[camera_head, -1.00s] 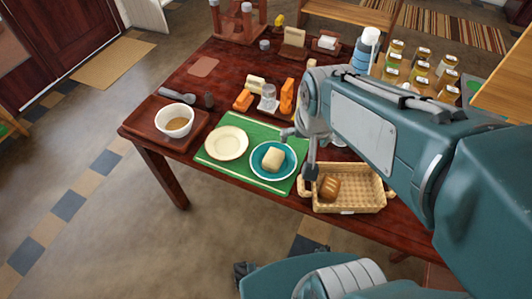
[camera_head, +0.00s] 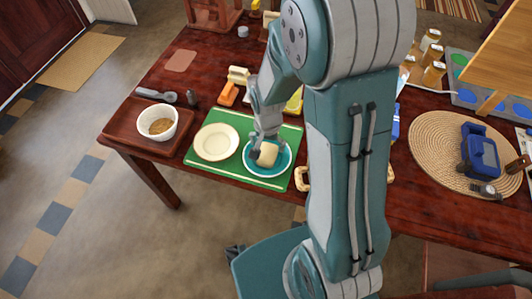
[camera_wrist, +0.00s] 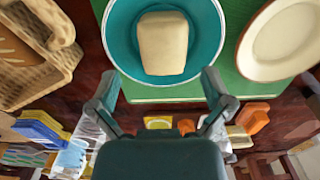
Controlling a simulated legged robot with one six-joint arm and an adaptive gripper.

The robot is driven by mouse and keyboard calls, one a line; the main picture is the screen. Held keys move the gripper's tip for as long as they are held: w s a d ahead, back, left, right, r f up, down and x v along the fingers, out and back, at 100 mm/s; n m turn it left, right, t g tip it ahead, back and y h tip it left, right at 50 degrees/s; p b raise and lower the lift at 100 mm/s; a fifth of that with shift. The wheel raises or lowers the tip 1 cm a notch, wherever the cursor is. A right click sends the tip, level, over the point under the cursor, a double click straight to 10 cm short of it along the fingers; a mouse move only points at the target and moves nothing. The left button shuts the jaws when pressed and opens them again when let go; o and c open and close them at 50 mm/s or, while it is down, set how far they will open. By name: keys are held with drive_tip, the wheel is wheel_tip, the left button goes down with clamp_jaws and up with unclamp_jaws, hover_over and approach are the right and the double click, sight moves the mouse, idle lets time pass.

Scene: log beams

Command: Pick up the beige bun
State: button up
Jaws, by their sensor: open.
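The beige bun (camera_head: 267,154) lies on a teal plate (camera_head: 281,170) with a pale rim, on the green mat (camera_head: 200,161). In the wrist view the bun (camera_wrist: 163,43) is a pale rounded block inside the teal plate (camera_wrist: 122,22). My gripper (camera_head: 262,147) is at the plate, close by the bun, and hides part of it in the head view. In the wrist view my gripper (camera_wrist: 160,85) has its two fingers spread wide, with nothing between the tips. The bun is just beyond the fingertips, and I cannot tell whether anything touches.
A cream plate (camera_head: 216,142) lies left of the teal plate on the mat. A white bowl (camera_head: 157,121) stands on a wooden tray at the left. A wicker basket (camera_wrist: 30,70) is beside the mat, mostly hidden by my arm in the head view. Orange blocks (camera_head: 228,93) lie behind.

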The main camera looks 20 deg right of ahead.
sight(266, 152)
drive_tip(key=f, duration=0.6)
drive_tip(key=shift+w+a+f, duration=0.15)
drive_tip(key=shift+a+f, duration=0.1)
drive_tip(key=shift+d+f, duration=0.1)
drive_tip(key=shift+f, duration=0.15)
drive_tip(key=shift+c, duration=0.3)
drive_tip(key=c, duration=0.9)
